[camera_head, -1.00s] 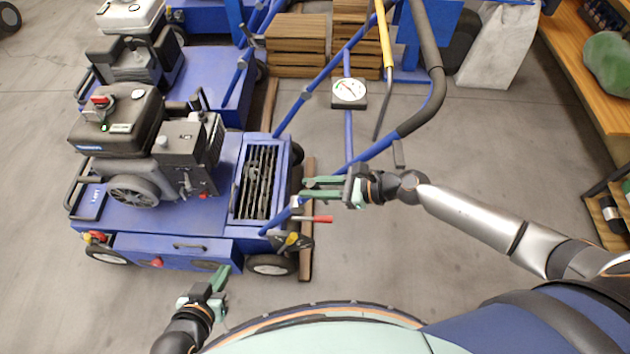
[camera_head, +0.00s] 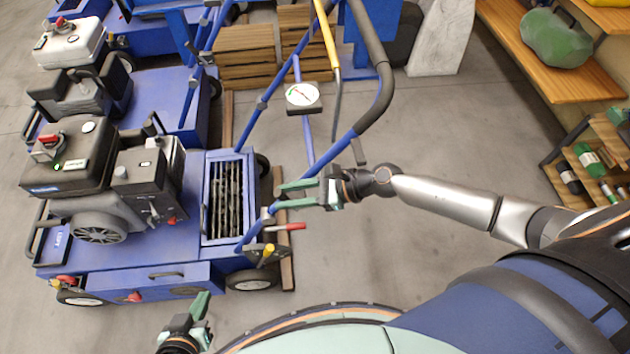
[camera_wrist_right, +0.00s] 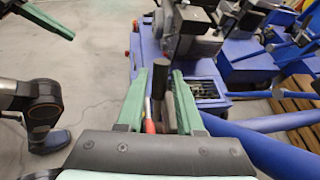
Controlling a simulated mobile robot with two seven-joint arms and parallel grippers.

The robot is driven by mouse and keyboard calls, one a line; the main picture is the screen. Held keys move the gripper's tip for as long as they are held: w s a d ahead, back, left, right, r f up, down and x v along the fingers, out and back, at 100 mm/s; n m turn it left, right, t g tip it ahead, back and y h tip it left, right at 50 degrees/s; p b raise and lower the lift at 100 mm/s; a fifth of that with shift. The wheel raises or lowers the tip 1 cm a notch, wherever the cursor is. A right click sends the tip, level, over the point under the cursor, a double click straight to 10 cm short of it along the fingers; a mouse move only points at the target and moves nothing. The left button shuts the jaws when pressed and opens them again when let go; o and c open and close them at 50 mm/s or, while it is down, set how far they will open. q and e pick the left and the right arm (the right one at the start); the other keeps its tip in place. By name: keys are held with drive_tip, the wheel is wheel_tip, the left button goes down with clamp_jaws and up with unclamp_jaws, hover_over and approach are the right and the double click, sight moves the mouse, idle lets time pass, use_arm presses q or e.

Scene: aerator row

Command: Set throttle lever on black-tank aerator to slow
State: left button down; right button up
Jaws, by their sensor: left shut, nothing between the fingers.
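The black-tank aerator is the nearest blue machine, at the left of the head view, with a black tank (camera_head: 85,158) on its engine. I cannot tell for sure which part is its throttle lever. A red-tipped lever (camera_head: 290,227) and a yellow-tipped lever (camera_head: 268,252) stick out at its right front corner. My right gripper (camera_head: 282,195) is open and empty, just above the red-tipped lever in the picture. In the right wrist view a black-gripped lever (camera_wrist_right: 158,80) shows between its fingers, apparently beyond them. My left gripper (camera_head: 198,312) is shut and empty, in front of the aerator.
A round dial (camera_head: 303,97) sits on the aerator's blue handle frame, whose padded bar (camera_head: 375,85) rises behind my right gripper. A white-tank aerator (camera_head: 70,42) stands behind. Wooden crates (camera_head: 235,55) and a shelf (camera_head: 540,80) lie farther back. Floor right of the aerator is open.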

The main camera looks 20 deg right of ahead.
drive_tip(key=b+v, duration=0.1)
drive_tip(key=v, duration=0.9)
drive_tip(key=shift+d, duration=0.3)
drive_tip(key=shift+s+r, duration=0.15)
